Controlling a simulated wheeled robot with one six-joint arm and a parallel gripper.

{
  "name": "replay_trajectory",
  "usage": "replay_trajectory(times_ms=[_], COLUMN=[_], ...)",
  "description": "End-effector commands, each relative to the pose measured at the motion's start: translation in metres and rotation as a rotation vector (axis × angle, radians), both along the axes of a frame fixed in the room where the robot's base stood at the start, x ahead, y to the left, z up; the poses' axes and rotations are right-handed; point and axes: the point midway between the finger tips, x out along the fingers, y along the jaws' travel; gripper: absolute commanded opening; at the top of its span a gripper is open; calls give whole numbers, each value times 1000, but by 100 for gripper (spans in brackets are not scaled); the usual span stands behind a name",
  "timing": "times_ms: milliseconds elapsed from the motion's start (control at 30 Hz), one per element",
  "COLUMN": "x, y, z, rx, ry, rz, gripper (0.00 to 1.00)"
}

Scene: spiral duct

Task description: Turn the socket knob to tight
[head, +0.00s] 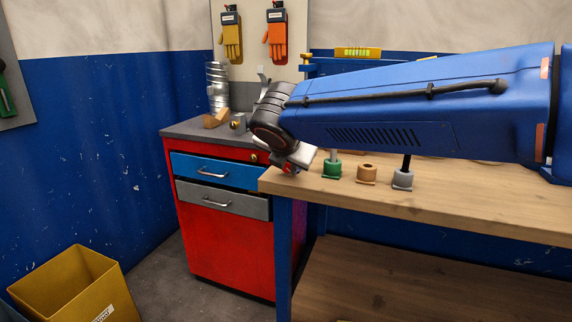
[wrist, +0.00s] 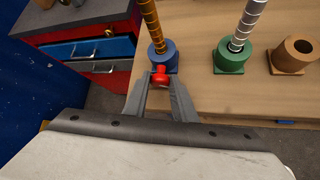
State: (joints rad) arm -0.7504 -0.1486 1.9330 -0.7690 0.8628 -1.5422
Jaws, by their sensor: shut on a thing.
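In the wrist view, a red knob (wrist: 160,76) sits on the near side of a blue socket (wrist: 163,58). A bronze-coloured spiral duct (wrist: 151,24) stands in that socket. My gripper (wrist: 161,86) has its two fingertips around the knob, shut on it. In the head view, my gripper (head: 291,163) is at the left end of the workbench, and a bit of the red knob (head: 288,168) shows by the fingertips. The blue socket and its duct are hidden behind my arm there. No tight mark can be made out, so I cannot tell the knob's setting.
A green socket (wrist: 230,57) holding a silver spiral duct (wrist: 245,22) stands to the right on the workbench (head: 440,198). An empty brown socket (head: 367,174) and a grey socket (head: 403,180) with a dark rod follow. A red cabinet (head: 228,243) stands left.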

Motion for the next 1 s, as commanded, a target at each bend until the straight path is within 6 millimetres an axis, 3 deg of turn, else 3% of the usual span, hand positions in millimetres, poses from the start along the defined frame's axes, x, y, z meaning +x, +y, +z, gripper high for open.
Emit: replay_trajectory(times_ms=[700,733,800,1000], x=[-1,-1,-1,-1], y=[-1,-1,-1,-2], z=[-1,-1,-1,-1], rx=[93,93,93,92], ry=[-34,-34,-34,-33], rz=[0,0,0,0], gripper=[2,26,43,43])
